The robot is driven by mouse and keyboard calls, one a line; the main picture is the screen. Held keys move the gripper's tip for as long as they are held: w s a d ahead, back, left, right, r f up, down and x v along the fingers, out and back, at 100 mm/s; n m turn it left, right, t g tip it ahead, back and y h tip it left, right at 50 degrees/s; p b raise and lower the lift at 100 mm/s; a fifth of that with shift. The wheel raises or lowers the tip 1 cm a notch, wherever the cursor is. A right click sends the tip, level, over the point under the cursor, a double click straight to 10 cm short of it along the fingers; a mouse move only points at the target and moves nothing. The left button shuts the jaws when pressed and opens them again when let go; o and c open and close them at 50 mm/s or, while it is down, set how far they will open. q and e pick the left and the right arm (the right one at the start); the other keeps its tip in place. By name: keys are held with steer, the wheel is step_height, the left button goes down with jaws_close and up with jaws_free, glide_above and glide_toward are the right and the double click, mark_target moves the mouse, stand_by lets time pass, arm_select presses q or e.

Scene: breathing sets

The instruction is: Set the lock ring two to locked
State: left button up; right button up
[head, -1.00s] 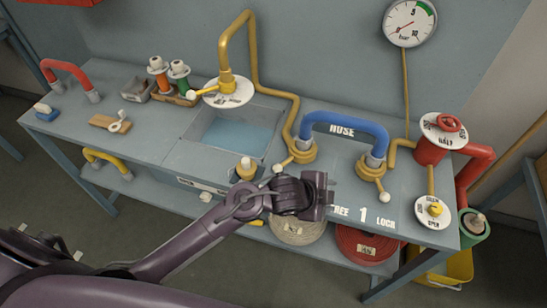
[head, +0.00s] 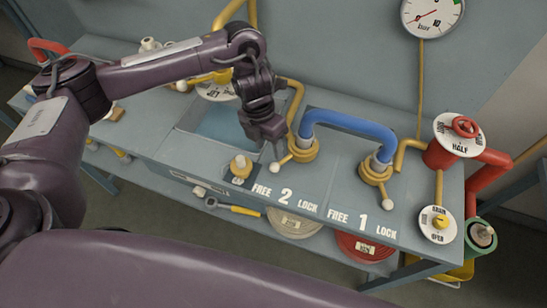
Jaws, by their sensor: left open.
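Lock ring two (head: 304,153) is the yellow ring around the left end of the blue hose (head: 350,122), above the label "FREE 2 LOCK" (head: 285,197). Its short lever, ending in a white knob (head: 274,168), points down-left, toward the FREE side. My left gripper (head: 268,141) is open, pointing down just above and left of the ring and near the knob. Its fingers are seen from behind, and I cannot tell whether they touch the lever. My right gripper is not in view.
Lock ring one (head: 374,172) has its knob (head: 388,203) down-right, toward LOCK. A small yellow fitting (head: 240,166) stands left of label two. The basin (head: 215,128) lies behind my left arm. A red valve (head: 440,155) and a gauge (head: 433,16) are at right.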

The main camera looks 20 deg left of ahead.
mark_target(273, 165)
arm_select(q)
steer(key=f, duration=0.2)
steer(key=d+f, duration=0.1)
steer(key=f, duration=0.4)
steer(key=shift+s+d+f+b, duration=0.1)
steer(key=shift+s+d+b, duration=0.15)
steer(key=shift+s+b, duration=0.1)
jaws_close()
